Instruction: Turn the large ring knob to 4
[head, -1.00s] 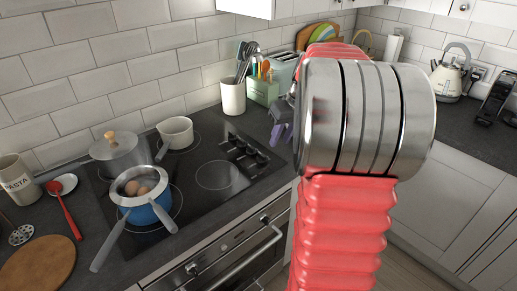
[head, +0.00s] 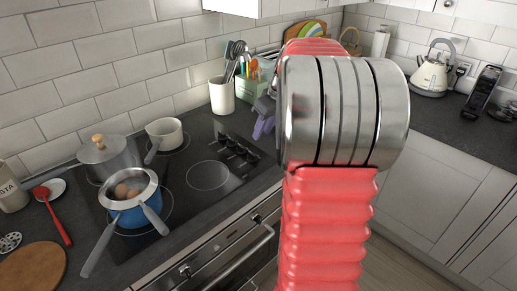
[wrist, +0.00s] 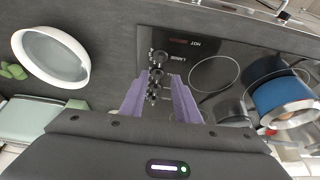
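The hob's row of black knobs (head: 239,148) sits on the right part of the black glass hob (head: 170,201). In the wrist view, the knobs (wrist: 155,76) lie between my gripper's fingers, near a small label that seems to read LARGE. Which knob is the large ring's, and its setting, I cannot tell. My gripper (wrist: 160,92) has two purple fingers, spread apart with nothing held. In the head view my gripper (head: 263,125) is partly hidden behind my arm, above and right of the knobs.
A blue pan with eggs (head: 132,212), a lidded pot (head: 108,157) and a cream saucepan (head: 167,131) stand on the hob. A white utensil pot (head: 222,96) stands behind the knobs, with a pale green holder (head: 251,90) beside it. The oven handle (head: 240,258) runs below.

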